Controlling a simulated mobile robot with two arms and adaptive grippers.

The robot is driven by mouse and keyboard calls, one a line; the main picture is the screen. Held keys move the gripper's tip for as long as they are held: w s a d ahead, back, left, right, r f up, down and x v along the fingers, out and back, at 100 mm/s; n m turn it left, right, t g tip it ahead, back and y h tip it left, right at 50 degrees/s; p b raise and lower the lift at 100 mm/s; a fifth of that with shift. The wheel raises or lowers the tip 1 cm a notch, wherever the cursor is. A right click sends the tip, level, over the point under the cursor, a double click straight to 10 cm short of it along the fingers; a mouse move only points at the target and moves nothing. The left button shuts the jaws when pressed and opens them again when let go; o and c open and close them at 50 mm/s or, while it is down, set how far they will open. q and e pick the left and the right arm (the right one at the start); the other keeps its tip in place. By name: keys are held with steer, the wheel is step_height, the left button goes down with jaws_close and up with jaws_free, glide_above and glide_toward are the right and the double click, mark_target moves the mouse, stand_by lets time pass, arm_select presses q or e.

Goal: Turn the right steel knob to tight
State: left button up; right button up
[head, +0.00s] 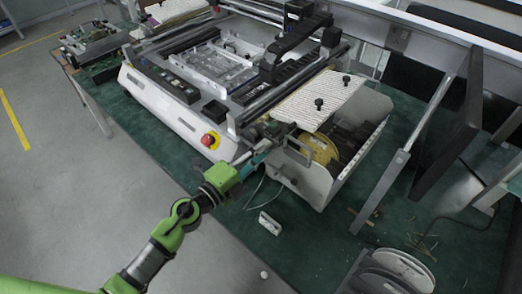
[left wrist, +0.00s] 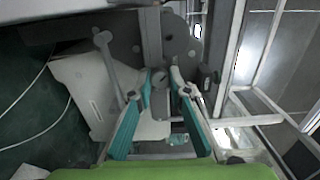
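My left gripper (head: 262,155) reaches in from the left to the near side of the machine, by the open housing. In the left wrist view its two teal fingers (left wrist: 161,77) stand apart, with a gap between the tips. A small round grey steel part (left wrist: 160,82) shows in that gap; I cannot tell whether the fingers touch it. A grey metal lever with a rounded end (left wrist: 187,90) lies by the right fingertip, and a similar lever (left wrist: 104,44) stands to the left. I cannot tell for sure which part is the right steel knob. My right gripper is not seen.
The white machine (head: 175,118) has a red emergency button (head: 208,140) on its near corner. A perforated white plate (head: 305,106) with two black knobs covers part of the housing. A metal frame post (head: 385,190) stands to the right. A small white block (head: 270,223) lies on the green table.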

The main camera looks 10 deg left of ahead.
arm_select(q)
jaws_close()
steer(key=shift+m, duration=2.1)
steer(key=o, duration=0.7)
jaws_free()
steer(key=shift+o, duration=0.2)
steer(key=v, duration=1.2)
